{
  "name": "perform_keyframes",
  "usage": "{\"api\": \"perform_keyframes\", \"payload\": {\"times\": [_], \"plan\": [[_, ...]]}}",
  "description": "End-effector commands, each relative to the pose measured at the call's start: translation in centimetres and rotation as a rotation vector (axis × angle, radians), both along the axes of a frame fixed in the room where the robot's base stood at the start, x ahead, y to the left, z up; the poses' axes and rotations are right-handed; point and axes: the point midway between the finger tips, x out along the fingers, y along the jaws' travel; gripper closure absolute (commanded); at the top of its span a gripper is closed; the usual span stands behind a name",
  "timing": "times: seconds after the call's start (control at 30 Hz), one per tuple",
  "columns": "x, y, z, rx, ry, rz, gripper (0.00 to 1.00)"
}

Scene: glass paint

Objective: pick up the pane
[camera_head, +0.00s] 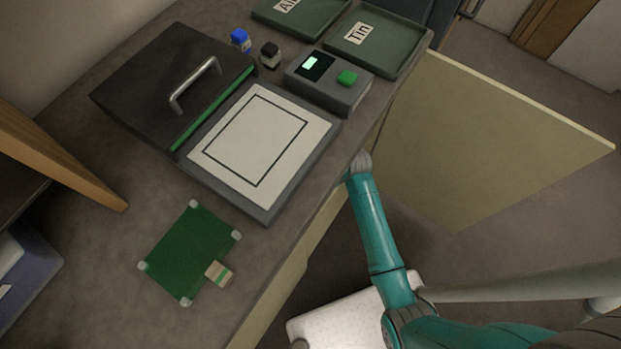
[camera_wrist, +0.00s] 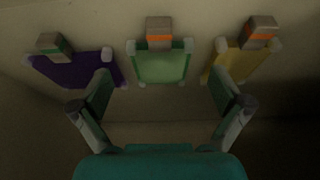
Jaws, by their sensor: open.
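In the wrist view three panes with pale corner pieces stand or lie ahead of my gripper (camera_wrist: 160,88): a purple pane (camera_wrist: 75,72) at left, a light green pane (camera_wrist: 161,68) in the middle, and a yellow pane (camera_wrist: 232,62) at right. Each has a small block at its top edge; the middle block (camera_wrist: 159,33) has an orange band. My gripper is open and empty, its fingers spread either side of the light green pane's lower part. I cannot tell the gap to it. A dark green pane (camera_head: 188,250) lies on the counter in the head view.
A grey press (camera_head: 265,215) with a white bed and raised dark lid (camera_head: 170,85) sits on the counter (camera_head: 110,225). Behind it are a control box (camera_head: 350,94), two small bottles and green trays, one marked Tin (camera_head: 385,50). A beige panel (camera_head: 470,140) stands at right.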

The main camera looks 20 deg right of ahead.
Motion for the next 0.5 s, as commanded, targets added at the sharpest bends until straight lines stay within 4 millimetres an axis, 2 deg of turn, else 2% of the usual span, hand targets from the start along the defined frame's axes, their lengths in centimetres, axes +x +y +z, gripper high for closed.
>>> {"api": "perform_keyframes", "payload": {"times": [0.1,0.23,0.5], "plan": [[0.5,0.5,-1.8,0.000,0.004,0.002,0.00],[1.0,0.8,-3.1,0.000,0.002,0.002,0.00],[1.2,0.9,-3.6,0.000,0.000,0.000,0.00]]}}
